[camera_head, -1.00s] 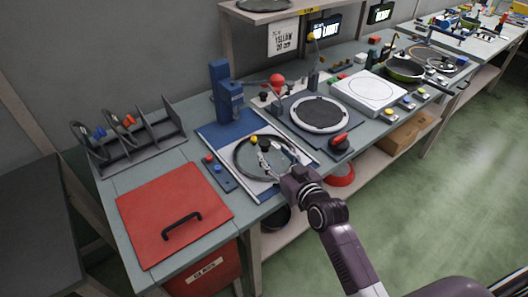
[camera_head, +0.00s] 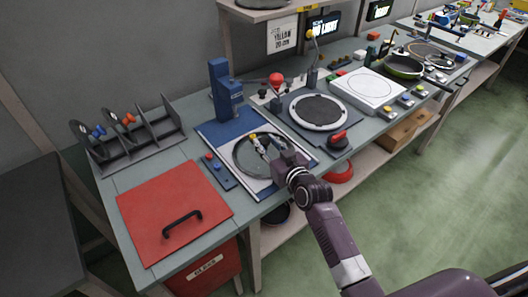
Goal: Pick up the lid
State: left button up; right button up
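A round clear lid (camera_head: 243,165) with a dark rim and a yellow knob (camera_head: 253,136) lies flat on the white-and-blue station at the middle of the bench. My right gripper (camera_head: 258,143) reaches in from the lower right, over the lid, its fingertips right by the knob. I cannot tell whether the fingers touch the knob or how far apart they are. The gripper and wrist hide the right part of the lid. My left gripper is not in view.
A blue post (camera_head: 224,88) stands behind the lid. A rack (camera_head: 140,146) with lids with blue and orange knobs is at the left. A red cover (camera_head: 172,203) with a black handle lies front left. A round burner plate (camera_head: 318,112) and red-handled control (camera_head: 338,139) are at the right.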

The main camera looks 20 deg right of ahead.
grip_shut()
jog(key=shift+r, duration=0.2)
